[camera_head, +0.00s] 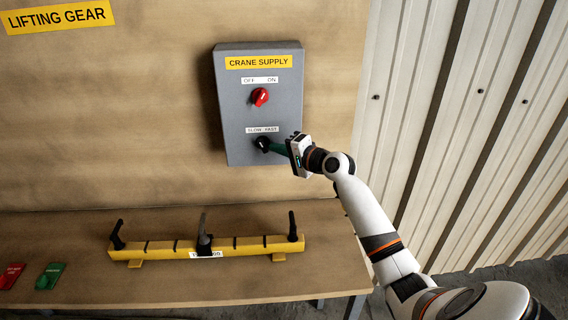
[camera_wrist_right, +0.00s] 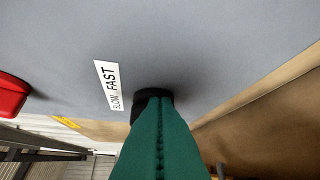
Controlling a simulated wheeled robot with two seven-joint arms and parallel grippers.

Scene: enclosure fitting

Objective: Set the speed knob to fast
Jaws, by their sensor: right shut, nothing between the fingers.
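The grey CRANE SUPPLY box (camera_head: 232,105) is on the upright board. The black speed knob (camera_head: 262,144) sits low on it, under the SLOW FAST label (camera_head: 263,129). My right gripper (camera_head: 272,147) comes in from the right, its green fingers shut and empty, with the tips right at the knob. In the right wrist view the fingers (camera_wrist_right: 158,104) cover much of the knob (camera_wrist_right: 143,97), beside the label (camera_wrist_right: 110,85). I cannot tell whether they touch it, or which way it points. My left gripper is not in view.
A red OFF/ON knob (camera_head: 260,97) sits above on the same box. A yellow rack (camera_head: 222,248) with black handles stands on the bench (camera_head: 180,285), with red (camera_head: 11,275) and green (camera_head: 50,275) tags at its left. Corrugated wall (camera_head: 470,110) is at the right.

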